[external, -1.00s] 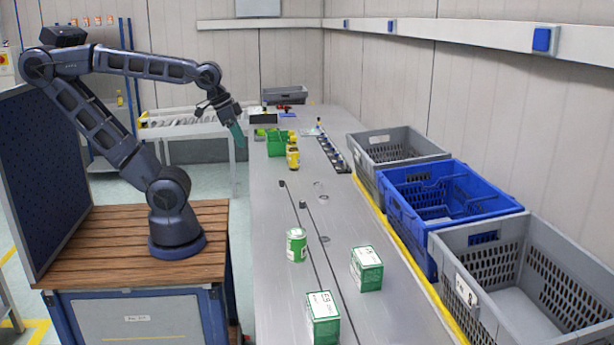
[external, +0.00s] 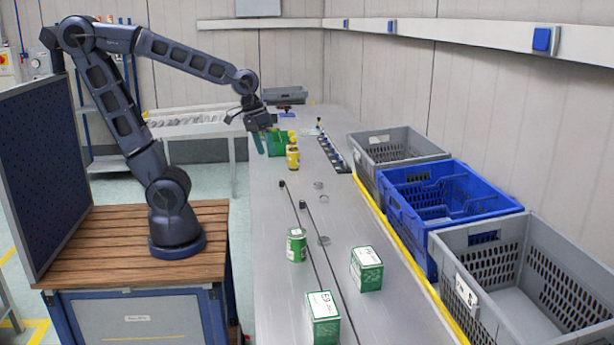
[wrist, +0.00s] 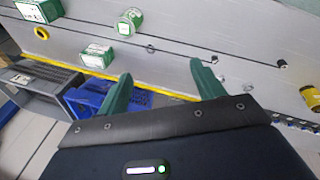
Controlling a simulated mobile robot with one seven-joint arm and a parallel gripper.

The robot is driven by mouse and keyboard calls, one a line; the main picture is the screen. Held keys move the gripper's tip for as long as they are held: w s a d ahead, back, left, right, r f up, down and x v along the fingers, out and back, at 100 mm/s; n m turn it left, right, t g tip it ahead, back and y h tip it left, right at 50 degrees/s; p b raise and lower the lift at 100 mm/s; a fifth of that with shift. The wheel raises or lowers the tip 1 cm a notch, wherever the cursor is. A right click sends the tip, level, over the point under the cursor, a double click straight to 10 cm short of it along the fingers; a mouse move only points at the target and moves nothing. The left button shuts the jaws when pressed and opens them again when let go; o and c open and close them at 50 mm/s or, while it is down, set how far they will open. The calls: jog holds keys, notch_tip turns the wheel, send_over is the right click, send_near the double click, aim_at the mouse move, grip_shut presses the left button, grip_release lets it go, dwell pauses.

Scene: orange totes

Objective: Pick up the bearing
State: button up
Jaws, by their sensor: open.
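Two small ring-shaped pieces, likely bearings, lie on the grey table. The farther ring (external: 319,185) is beside the dark knobs, and the nearer ring (external: 324,240) is right of the green can. In the wrist view, the nearer ring (wrist: 150,48) shows between and beyond my fingertips; it is too small to tell its details.
A green can (external: 297,245) and two green-white boxes (external: 366,270) (external: 323,318) stand nearer. Grey and blue totes (external: 430,222) line the right side. The middle of the table is largely open.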

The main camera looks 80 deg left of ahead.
jog(key=w+d+f+n+g+h, duration=0.2)
jog(key=w+f+n, duration=0.55)
jog(key=w, duration=0.25)
jog(key=n+h, duration=0.1)
jog(key=n, duration=0.6)
send_near(325, 243)
jog(key=shift+m+g, duration=0.25)
jog(key=shift+g, duration=0.05)
jog(key=shift+w+x, duration=0.1)
jog(key=shift+x, duration=2)
jog(key=shift+w+x, duration=0.15)
jog(key=shift+x, duration=1.95)
jog(key=shift+d+r, duration=0.1)
jog(key=shift+c, duration=0.2)
jog(key=c, duration=1.1)
